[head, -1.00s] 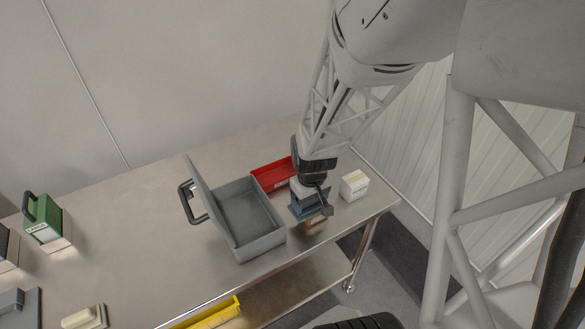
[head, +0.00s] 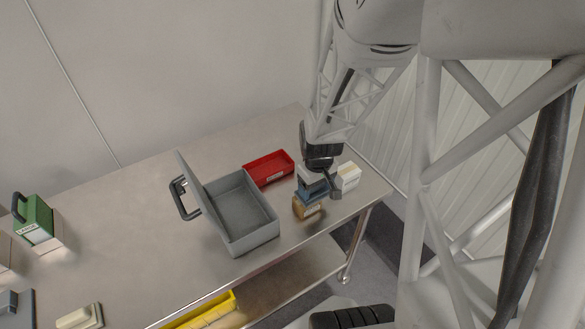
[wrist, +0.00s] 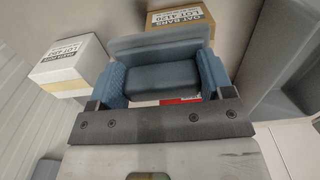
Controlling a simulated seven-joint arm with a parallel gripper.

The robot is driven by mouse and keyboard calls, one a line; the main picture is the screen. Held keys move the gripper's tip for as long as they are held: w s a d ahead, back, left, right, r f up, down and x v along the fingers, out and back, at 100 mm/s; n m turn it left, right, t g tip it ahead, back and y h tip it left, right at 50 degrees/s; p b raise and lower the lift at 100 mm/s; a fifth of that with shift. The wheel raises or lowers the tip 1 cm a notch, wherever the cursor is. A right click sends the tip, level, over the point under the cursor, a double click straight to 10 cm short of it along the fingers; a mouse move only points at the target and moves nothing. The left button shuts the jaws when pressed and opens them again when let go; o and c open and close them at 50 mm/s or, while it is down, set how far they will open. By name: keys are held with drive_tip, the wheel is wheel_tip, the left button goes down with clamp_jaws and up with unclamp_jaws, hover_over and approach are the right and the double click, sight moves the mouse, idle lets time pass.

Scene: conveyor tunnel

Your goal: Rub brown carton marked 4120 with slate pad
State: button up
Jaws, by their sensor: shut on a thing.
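The brown carton (head: 308,210) stands near the table's front edge in the head view, partly covered by the pad and gripper. In the wrist view its face (wrist: 181,17) reads OAT BARS, LOT 4120. My gripper (head: 318,183) is shut on the slate pad (head: 312,192), which is blue-grey. In the wrist view the pad's dark grip block (wrist: 162,82) sits between my gripper's blue fingers (wrist: 161,84). The pad is at the carton's top; I cannot tell whether they touch.
A white carton (head: 348,175) stands close on the right. A red tray (head: 268,167) lies behind left. A grey open-lidded bin (head: 262,236) stands left. A yellow bin (head: 212,312) sits on the lower shelf.

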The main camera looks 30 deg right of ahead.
drive_tip(key=shift+d+r, duration=0.25)
drive_tip(key=shift+d, duration=0.25)
drive_tip(key=shift+r, duration=4)
drive_tip(key=shift+f, duration=0.4)
